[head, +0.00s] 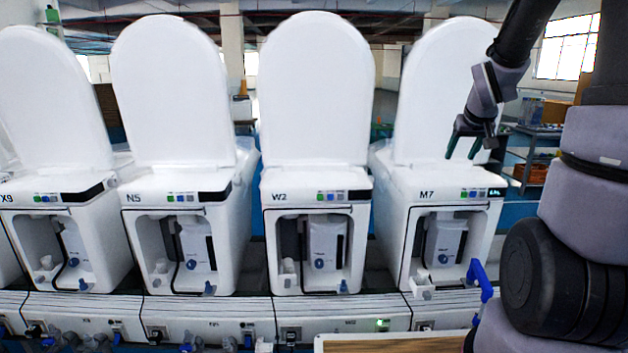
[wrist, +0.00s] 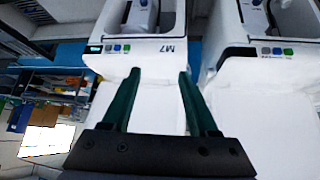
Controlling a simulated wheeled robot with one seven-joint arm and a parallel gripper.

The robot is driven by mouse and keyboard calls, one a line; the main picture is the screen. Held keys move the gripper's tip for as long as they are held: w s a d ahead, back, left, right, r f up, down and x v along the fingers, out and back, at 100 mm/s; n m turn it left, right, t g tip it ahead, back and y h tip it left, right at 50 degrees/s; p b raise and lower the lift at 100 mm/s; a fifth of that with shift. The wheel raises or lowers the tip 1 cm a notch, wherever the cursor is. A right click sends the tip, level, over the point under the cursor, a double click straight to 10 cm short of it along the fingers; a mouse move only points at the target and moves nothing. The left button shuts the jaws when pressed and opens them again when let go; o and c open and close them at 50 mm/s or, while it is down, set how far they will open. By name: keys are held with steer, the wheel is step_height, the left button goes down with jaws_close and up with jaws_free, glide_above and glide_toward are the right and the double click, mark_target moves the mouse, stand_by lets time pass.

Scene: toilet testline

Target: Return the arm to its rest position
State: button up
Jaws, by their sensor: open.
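My gripper (head: 461,151) hangs at the upper right of the head view, in front of the raised lid of the toilet marked M7 (head: 424,100). Its two green fingers are apart, with nothing between them. In the wrist view the gripper (wrist: 157,75) also shows open and empty, with the M7 toilet (wrist: 147,40) beyond the fingertips. My arm is bent, coming down from the top right of the head view. I cannot tell the exact gap between the fingers and the lid.
More toilets with raised lids stand in a row to the left, marked W2 (head: 316,100), N5 (head: 172,100) and X9 (head: 45,110). A white conveyor line (head: 210,317) runs below them. A blue handle (head: 481,280) and a shelf rack (head: 530,155) are at the right.

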steer(key=s+a+r+m+y, duration=0.1)
steer(key=s+a+r, duration=0.3)
steer(key=s, duration=0.3)
steer(key=s+a+r+y, duration=0.1)
steer(key=s+a+r, duration=0.3)
steer(key=s, duration=0.4)
steer(key=s+a+r+m+y, duration=0.1)
steer(key=s+a+r, duration=0.3)
steer(key=s, duration=0.3)
steer(key=shift+s+a+m+y, duration=0.3)
steer(key=shift+s+a+y, duration=0.1)
steer(key=shift+a, duration=0.35)
